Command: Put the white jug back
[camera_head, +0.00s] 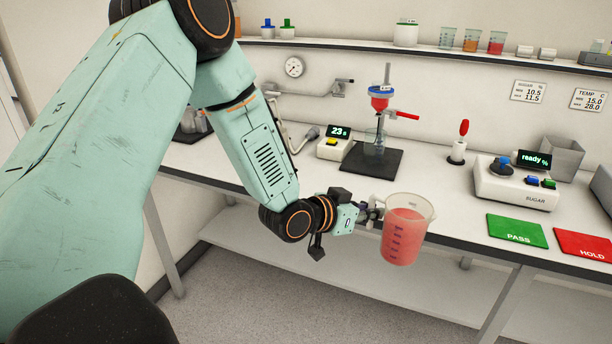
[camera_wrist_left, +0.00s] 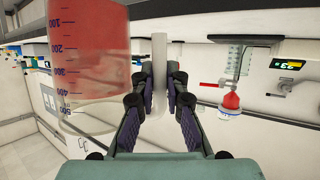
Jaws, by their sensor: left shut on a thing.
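The white jug (camera_head: 404,236) is see-through, with a pale rim, dark scale marks and reddish-pink liquid inside. My left gripper (camera_head: 373,212) is shut on its handle and holds it in the air, roughly upright, in front of the bench's front edge. In the left wrist view the jug (camera_wrist_left: 88,50) fills the upper left, upside down in the picture. Its pale handle (camera_wrist_left: 159,60) lies between the two fingers of my left gripper (camera_wrist_left: 160,92). My right gripper is not in view.
A wall shelf (camera_head: 350,44) holds beakers. Bare bench lies behind the jug.

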